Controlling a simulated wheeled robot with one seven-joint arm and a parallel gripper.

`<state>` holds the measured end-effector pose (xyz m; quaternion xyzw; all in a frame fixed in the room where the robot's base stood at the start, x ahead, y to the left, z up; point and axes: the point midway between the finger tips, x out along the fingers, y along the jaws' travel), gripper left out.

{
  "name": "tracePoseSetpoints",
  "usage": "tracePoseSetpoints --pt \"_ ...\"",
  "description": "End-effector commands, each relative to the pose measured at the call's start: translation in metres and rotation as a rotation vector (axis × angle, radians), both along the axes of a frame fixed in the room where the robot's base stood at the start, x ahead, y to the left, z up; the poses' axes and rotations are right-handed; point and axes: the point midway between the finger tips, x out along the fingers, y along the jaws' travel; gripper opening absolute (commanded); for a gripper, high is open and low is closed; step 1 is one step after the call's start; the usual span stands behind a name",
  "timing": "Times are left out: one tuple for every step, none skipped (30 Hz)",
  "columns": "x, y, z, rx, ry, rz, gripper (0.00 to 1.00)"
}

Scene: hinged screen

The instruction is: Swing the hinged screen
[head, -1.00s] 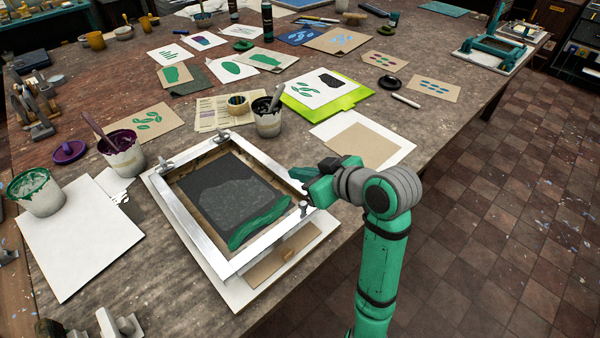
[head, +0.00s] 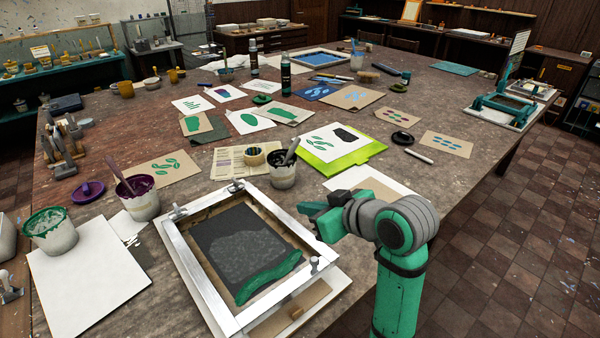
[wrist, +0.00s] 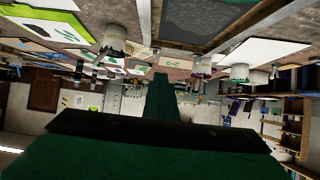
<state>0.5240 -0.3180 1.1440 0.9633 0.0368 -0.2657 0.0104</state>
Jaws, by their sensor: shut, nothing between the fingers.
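The hinged screen has a pale metal frame (head: 190,270) around dark mesh. It lies down, apparently flat, over a white base board, with a green ink band (head: 268,278) along its near side. Two clamp-like fittings (head: 178,212) sit at its far edge, and a knob (head: 315,263) stands at its near right corner. My gripper (head: 305,209) is shut and empty, above or just beyond the frame's right rail, apart from the knob. In the wrist view its green fingers (wrist: 160,98) point away, and part of the dark mesh (wrist: 200,20) shows at the top.
A pot with a tool (head: 283,170) stands behind the screen. A purple-ink pot (head: 140,198) and a green-ink pot (head: 50,232) stand to its left, by white paper (head: 90,275). A lime board (head: 342,150) with prints lies beyond my gripper. The table's right edge is close to my arm.

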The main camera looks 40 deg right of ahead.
Motion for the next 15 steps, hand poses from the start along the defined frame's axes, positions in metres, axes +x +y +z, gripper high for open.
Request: tracePoseSetpoints --pt "0.002 0.000 0.004 -0.002 0.000 0.001 0.00" --pt "0.002 0.000 0.006 -0.001 0.000 0.001 0.00" --pt "0.003 0.000 0.009 0.000 0.000 0.001 0.00" --pt "0.004 0.000 0.011 0.000 0.000 0.001 0.00" --pt "0.005 0.001 0.014 0.000 0.000 0.001 0.00" --pt "0.006 0.001 0.016 0.000 -0.001 0.001 0.00" --pt "0.007 0.001 0.018 -0.001 -0.001 0.003 0.00" --pt "0.008 0.001 0.021 -0.001 -0.001 0.003 0.00" --pt "0.009 0.001 0.024 -0.001 -0.001 0.003 0.00" --pt "0.010 0.001 0.026 -0.001 -0.001 0.003 0.00" --pt "0.011 0.002 0.028 -0.001 -0.001 0.003 0.00" --pt "0.011 0.001 0.031 0.000 -0.001 0.002 0.00" --pt "0.012 0.001 0.033 -0.001 -0.001 0.003 0.00" --pt "0.013 0.001 0.035 -0.001 -0.001 0.003 0.00" --pt "0.014 0.002 0.038 -0.001 -0.001 0.003 0.00"
